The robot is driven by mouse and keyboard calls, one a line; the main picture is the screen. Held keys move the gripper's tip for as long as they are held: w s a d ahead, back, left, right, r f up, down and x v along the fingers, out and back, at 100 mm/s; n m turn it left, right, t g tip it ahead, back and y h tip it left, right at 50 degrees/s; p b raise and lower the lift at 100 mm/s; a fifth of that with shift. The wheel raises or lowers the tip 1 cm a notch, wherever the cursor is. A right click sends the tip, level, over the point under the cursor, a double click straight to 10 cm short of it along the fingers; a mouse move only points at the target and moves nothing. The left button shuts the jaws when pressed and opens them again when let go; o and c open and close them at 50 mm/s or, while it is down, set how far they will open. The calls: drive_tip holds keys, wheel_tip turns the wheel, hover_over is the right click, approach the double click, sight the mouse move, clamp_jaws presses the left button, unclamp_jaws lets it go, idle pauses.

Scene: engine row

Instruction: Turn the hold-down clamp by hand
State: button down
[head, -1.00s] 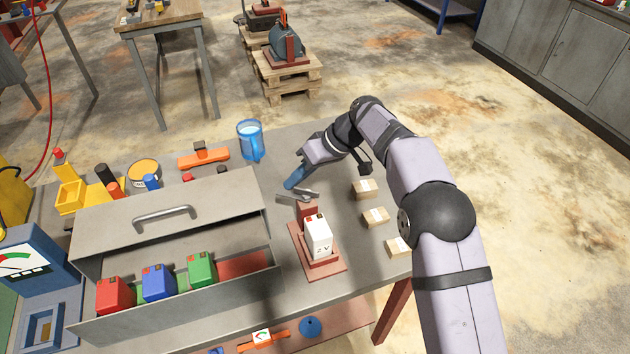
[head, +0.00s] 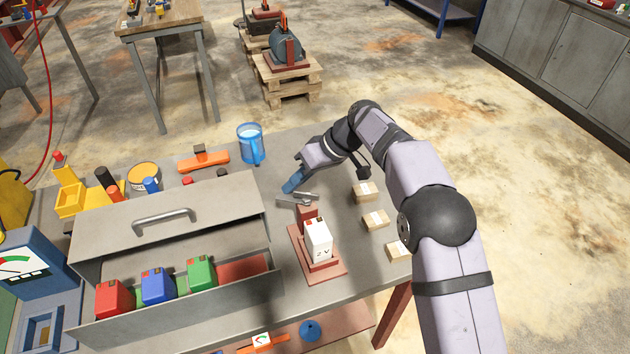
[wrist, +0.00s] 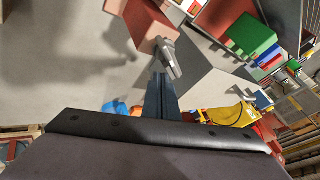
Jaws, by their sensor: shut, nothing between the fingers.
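The box stands upright on a red-brown base plate (head: 335,270). My gripper (head: 290,186) is shut and empty, its blue fingers pointing down just behind the clamp. In the wrist view the shut fingers (wrist: 159,80) reach up beside the near end of the grey clamp (wrist: 168,57). Whether they touch it I cannot tell.
A grey lidded case (head: 170,225) with red, blue and green boxes stands left of the clamp. Several small cardboard boxes (head: 375,220) lie to the right. A blue jug (head: 250,143) and an orange tool (head: 204,159) stand farther back on the bench.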

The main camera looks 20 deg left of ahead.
idle(0.7)
drive_tip(key=shift+b+v, duration=0.85)
drive_tip(key=shift+v, duration=2.8)
drive_tip(key=s+a+r+n+h+p, duration=0.1)
drive_tip(key=s+a+r+n+p, duration=0.15)
drive_tip(key=s+a, duration=0.4)
drive_tip(key=s+a+r+n+h+p, duration=0.2)
drive_tip(key=s+a+p, duration=0.15)
drive_tip(key=s, duration=0.55)
drive_tip(key=w+m+t, duration=0.1)
drive_tip(key=w+d+m+t+h, duration=0.1)
drive_tip(key=w, duration=0.1)
drive_tip(key=w+d+f+m, duration=0.1)
drive_tip(key=w, duration=0.1)
drive_tip(key=shift+w+d+t+h, duration=0.15)
drive_tip(key=shift+w+t+h, duration=0.05)
drive_tip(key=shift+t+h, duration=0.2)
drive_tip(key=w+d+m+t+h, duration=0.1)
drive_tip(key=w+d+m+t, duration=0.2)
drive_tip(key=w+m, duration=0.5)
drive_tip(key=m, duration=0.4)
drive_tip(key=shift+r+t, duration=0.3)
drive_tip(key=shift+r, duration=0.1)
